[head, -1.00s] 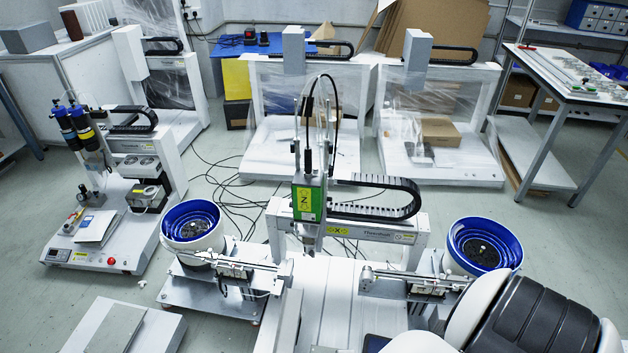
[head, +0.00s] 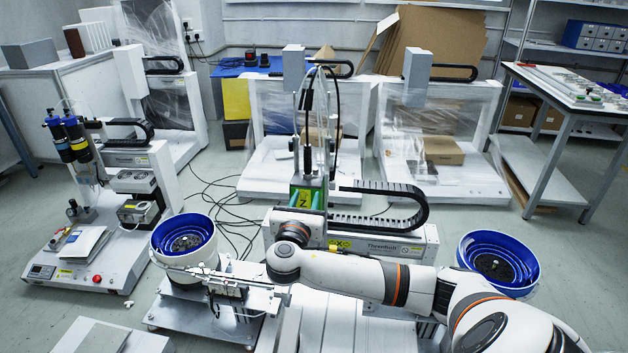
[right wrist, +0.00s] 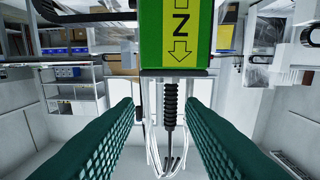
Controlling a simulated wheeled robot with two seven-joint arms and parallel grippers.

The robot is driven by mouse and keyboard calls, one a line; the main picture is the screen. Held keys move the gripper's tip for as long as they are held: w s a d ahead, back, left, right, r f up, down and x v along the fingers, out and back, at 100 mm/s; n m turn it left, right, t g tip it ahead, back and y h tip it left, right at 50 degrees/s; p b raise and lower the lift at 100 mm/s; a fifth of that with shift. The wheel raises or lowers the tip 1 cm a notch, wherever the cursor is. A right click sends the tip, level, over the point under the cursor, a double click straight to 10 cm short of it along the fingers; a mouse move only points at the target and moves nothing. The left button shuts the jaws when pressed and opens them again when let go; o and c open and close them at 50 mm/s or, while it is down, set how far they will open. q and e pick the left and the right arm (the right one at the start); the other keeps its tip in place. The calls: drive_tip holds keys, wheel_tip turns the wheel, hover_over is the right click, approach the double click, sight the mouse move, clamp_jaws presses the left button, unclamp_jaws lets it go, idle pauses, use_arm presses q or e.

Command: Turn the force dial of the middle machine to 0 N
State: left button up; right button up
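The middle machine is a white gantry (head: 405,248) with a green screwdriver unit (head: 304,201) that carries a yellow panel and a "Z". The unit fills the upper middle of the right wrist view (right wrist: 150,35), with a black ribbed shaft (right wrist: 170,105) below it. My right gripper (head: 308,193) is at the unit's front, and its arm hides the machine's lower part. In the right wrist view its two green padded fingers (right wrist: 162,110) are wide apart with nothing gripped. I cannot make out the force dial or its setting. My left gripper is not in view.
A black cable chain (head: 385,192) curves just right of the unit. A blue bowl feeder (head: 184,238) stands at the left and another (head: 498,258) at the right, close to my right arm. A dispensing machine (head: 85,255) stands further left.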

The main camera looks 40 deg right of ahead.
drive_tip(key=b, duration=0.2)
approach(315, 171)
drive_tip(key=x, duration=0.3)
drive_tip(key=shift+s, duration=0.1)
drive_tip(key=x, duration=0.4)
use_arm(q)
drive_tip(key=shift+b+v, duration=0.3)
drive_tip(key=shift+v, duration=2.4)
use_arm(e)
drive_tip(key=shift+x, duration=0.75)
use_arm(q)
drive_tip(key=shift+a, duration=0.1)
use_arm(e)
drive_tip(key=shift+c, duration=0.6)
clamp_jaws()
